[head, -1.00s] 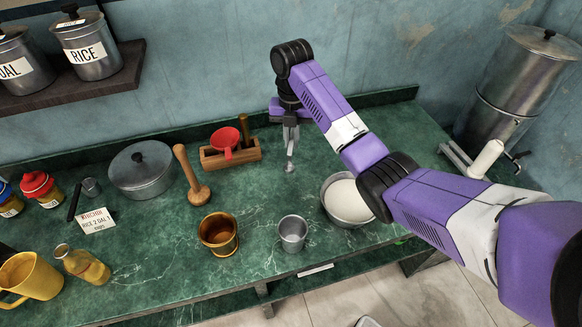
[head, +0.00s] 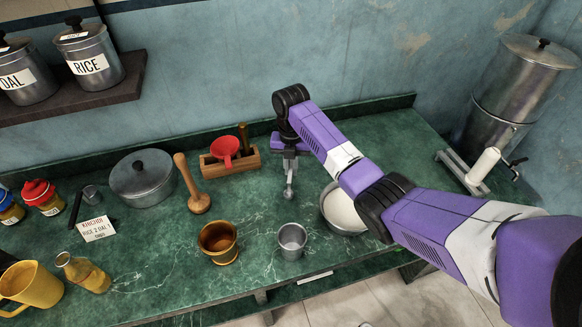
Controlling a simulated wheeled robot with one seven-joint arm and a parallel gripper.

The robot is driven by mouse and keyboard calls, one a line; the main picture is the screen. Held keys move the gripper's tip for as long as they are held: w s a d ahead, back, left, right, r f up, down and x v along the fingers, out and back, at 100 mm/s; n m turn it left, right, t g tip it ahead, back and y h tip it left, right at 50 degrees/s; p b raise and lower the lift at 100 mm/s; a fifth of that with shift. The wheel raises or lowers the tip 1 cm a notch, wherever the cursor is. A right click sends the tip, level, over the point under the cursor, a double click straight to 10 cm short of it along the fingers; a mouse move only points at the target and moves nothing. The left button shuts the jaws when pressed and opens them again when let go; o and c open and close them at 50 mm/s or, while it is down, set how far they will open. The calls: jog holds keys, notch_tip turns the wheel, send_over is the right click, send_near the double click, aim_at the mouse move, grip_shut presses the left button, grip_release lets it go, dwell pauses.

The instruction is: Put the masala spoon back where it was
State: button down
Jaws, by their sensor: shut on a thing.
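My gripper (head: 289,155) points down over the back of the green counter, right of the wooden rack. It is shut on the masala spoon (head: 289,185), a small grey metal spoon that hangs upright below the fingers, bowl end down. I cannot tell whether its tip touches the counter. The wooden rack (head: 217,166) stands to the left by the wall and holds a red funnel (head: 224,147) and a dark upright stick-like piece (head: 244,136). The fingers are small in this view, so the grip itself is hard to see.
A lidded pot (head: 142,178) is at left. A steel water dispenser (head: 521,90) stands at right.

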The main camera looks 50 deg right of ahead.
aim_at(291, 168)
jog(key=shift+f, duration=0.15)
jog(key=c, duration=1.5)
grip_release()
jog(key=shift+o, duration=0.2)
notch_tip(291, 168, up, 12)
jog(key=shift+r+p, duration=0.25)
jog(key=shift+p, duration=0.15)
